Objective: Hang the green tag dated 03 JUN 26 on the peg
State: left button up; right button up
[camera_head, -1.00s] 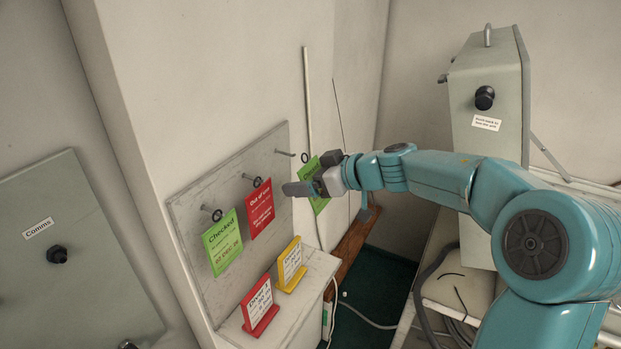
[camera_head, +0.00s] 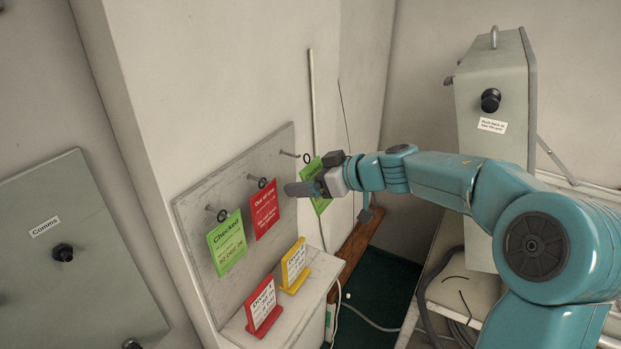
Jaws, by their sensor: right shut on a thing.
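My right gripper (camera_head: 318,185) is shut on a green tag (camera_head: 313,170), which is partly hidden behind the fingers. A dark ring shows at the tag's top, close to the tip of the bare upper-right peg (camera_head: 289,154); I cannot tell whether the ring is around the peg or beside it. The held tag's date cannot be read. Another green tag (camera_head: 227,244), marked "Checked", hangs on the left peg; its date looks like 02 DEC 26 but is small. A red "Out of use" tag (camera_head: 264,209) hangs on the middle peg. My left gripper is not in view.
The grey peg board (camera_head: 191,211) stands on a pale ledge (camera_head: 325,268). A red stand card (camera_head: 263,309) and a yellow one (camera_head: 294,267) stand on the ledge below the tags. A grey "Comms" panel (camera_head: 90,270) is at left, and a grey box (camera_head: 492,150) at right.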

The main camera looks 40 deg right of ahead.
jog(key=shift+w+a, duration=0.35)
jog(key=shift+w, duration=0.45)
jog(key=shift+w, duration=0.1)
jog(key=shift+w+a, duration=0.15)
jog(key=shift+w, duration=0.2)
jog(key=shift+f, duration=0.25)
dwell(0.8)
jog(key=o, duration=0.9)
jog(key=shift+s+r, duration=0.1)
jog(key=v, duration=1.6)
jog(key=shift+s, duration=0.1)
